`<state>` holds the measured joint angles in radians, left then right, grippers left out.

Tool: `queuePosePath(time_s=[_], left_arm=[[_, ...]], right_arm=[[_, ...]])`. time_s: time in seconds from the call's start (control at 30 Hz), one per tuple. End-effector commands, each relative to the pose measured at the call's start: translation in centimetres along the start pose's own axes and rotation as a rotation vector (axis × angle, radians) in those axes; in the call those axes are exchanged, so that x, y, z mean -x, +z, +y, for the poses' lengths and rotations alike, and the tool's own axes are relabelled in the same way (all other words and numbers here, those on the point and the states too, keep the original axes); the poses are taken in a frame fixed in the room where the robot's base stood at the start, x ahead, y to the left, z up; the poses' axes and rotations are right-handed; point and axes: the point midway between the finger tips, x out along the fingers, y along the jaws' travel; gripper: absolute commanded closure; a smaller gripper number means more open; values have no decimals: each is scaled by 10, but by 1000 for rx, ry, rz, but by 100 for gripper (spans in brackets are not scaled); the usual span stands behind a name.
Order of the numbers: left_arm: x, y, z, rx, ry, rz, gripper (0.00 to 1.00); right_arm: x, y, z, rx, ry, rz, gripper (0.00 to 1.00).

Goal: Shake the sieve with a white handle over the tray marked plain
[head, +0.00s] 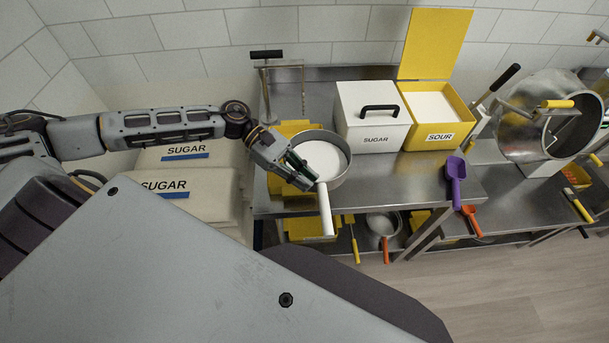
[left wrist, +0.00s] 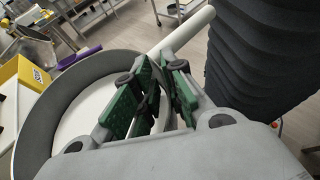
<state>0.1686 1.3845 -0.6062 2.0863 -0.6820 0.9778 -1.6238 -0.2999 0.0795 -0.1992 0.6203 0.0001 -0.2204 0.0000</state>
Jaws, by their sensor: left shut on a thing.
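The sieve with a white handle (head: 326,208) is a round grey metal pan with white material in it, on or just above the left end of the steel table. It also shows in the left wrist view (left wrist: 38,128), with its white handle pointing up and right. My left gripper (head: 301,172) is shut on the sieve's rim near the handle. Yellow trays (head: 290,128) show partly behind and beside the sieve, largely covered. I can read no "plain" mark on them. My right gripper is not in view.
A white SUGAR box (head: 372,118) and an open yellow SOUR bin (head: 430,112) stand right of the sieve. SUGAR sacks (head: 190,152) lie at the left. A steel drum (head: 535,118) stands at the right.

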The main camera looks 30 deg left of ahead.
Motion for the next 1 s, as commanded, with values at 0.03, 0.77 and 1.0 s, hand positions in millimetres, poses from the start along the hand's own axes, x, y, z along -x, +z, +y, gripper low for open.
queuePosePath(time_s=[0.03,0.77,1.0], left_arm=[[0,1,0,0,2,-1,100],[3,-3,3,0,1,-1,100],[8,-8,7,0,2,-1,100]], right_arm=[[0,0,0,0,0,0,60],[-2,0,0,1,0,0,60],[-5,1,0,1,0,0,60]])
